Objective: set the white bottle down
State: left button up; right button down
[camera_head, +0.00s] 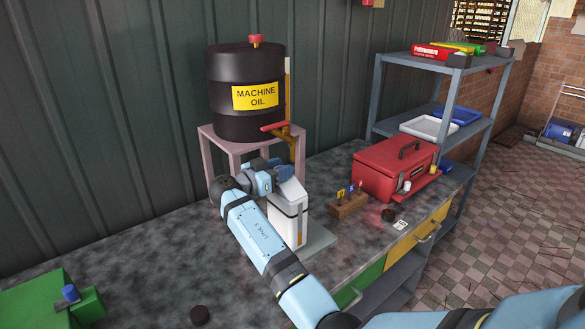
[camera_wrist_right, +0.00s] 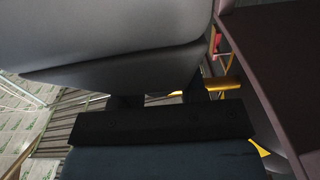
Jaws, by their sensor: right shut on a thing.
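The white bottle (camera_head: 288,222), with dark bands and a thin yellow strip, is upright above the grey workbench (camera_head: 165,262), in front of the pink stand. My right gripper (camera_head: 281,173) is shut on its upper part, and the arm comes in from the lower right. A flat grey plate (camera_head: 320,241) lies at the bottle's foot; I cannot tell whether the base touches it. In the right wrist view the bottle (camera_wrist_right: 110,35) fills the top as a large grey shape close to the fingers (camera_wrist_right: 160,102). My left gripper is not in view.
A black machine oil drum (camera_head: 232,118) with a tap stands on the pink stand (camera_head: 222,152). Right of the bottle are a wooden block (camera_head: 349,206), a dark puck (camera_head: 388,215) and a red toolbox (camera_head: 385,172). A green thing (camera_head: 30,300) is front left. The bench's left middle is clear.

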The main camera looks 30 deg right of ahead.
jog(key=shift+w+d+p, duration=0.2)
jog(key=shift+d+p, duration=0.3)
jog(key=shift+d, duration=1.65)
jog(key=shift+f, duration=0.7)
jog(key=shift+f, duration=0.25)
jog(key=c, duration=0.7)
grip_release()
jog(key=shift+r, duration=0.1)
